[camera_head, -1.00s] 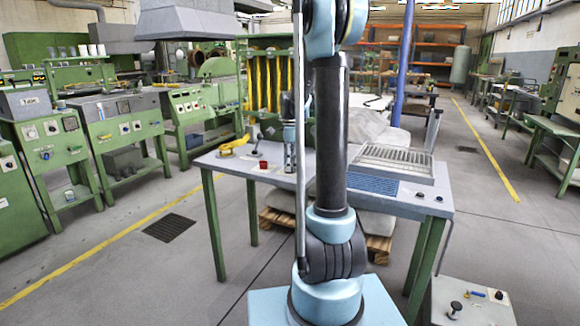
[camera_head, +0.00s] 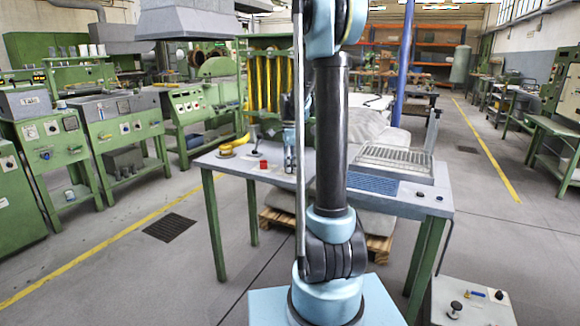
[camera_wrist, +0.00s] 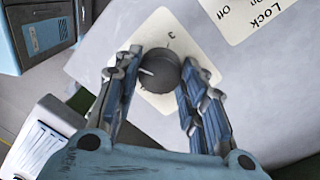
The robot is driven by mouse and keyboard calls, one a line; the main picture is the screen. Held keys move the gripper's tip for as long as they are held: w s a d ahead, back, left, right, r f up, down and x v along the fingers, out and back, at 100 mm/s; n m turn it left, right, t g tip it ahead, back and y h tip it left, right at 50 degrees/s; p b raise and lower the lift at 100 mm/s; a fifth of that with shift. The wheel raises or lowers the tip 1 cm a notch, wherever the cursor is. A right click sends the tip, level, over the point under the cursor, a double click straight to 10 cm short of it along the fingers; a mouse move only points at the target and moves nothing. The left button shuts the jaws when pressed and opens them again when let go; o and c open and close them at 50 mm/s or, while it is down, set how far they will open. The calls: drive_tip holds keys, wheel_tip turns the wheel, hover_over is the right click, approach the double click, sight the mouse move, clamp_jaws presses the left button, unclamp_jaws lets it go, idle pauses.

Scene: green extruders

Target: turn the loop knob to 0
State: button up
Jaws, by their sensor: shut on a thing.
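The knob (camera_wrist: 158,70) is dark grey and round, with a white pointer line on its face, in the upper middle of the wrist view. It sits on a cream label plate (camera_wrist: 160,22) fixed to a grey panel. My gripper (camera_wrist: 160,78) has one finger on each side of the knob and is shut on it. The pointer line points toward the left finger. One small mark is readable on the plate above the knob; the fingers cover part of the plate. In the head view I cannot make out this knob.
A second cream plate reading Lock, On, Off (camera_wrist: 247,15) is at the upper right of the wrist view. A blue-and-dark box (camera_wrist: 40,32) lies at the upper left. In the head view, a grey-topped table (camera_head: 228,163) with green legs stands beyond my arm.

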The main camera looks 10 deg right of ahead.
drive_tip(key=n, duration=0.4)
drive_tip(key=shift+w+a, duration=0.1)
drive_tip(key=shift+w, duration=0.05)
drive_tip(key=n, duration=0.4)
drive_tip(key=shift+h, duration=0.3)
drive_tip(key=n, duration=0.3)
drive_tip(key=shift+n, duration=0.3)
drive_tip(key=n, duration=0.4)
drive_tip(key=shift+a+n+t, duration=0.15)
drive_tip(key=shift+n+t, duration=0.15)
drive_tip(key=n, duration=0.3)
drive_tip(key=shift+n, duration=0.3)
drive_tip(key=n, duration=0.4)
drive_tip(key=shift+n+t, duration=0.3)
drive_tip(key=n, duration=0.3)
drive_tip(key=shift+s, duration=0.2)
drive_tip(key=shift+n, duration=2.1)
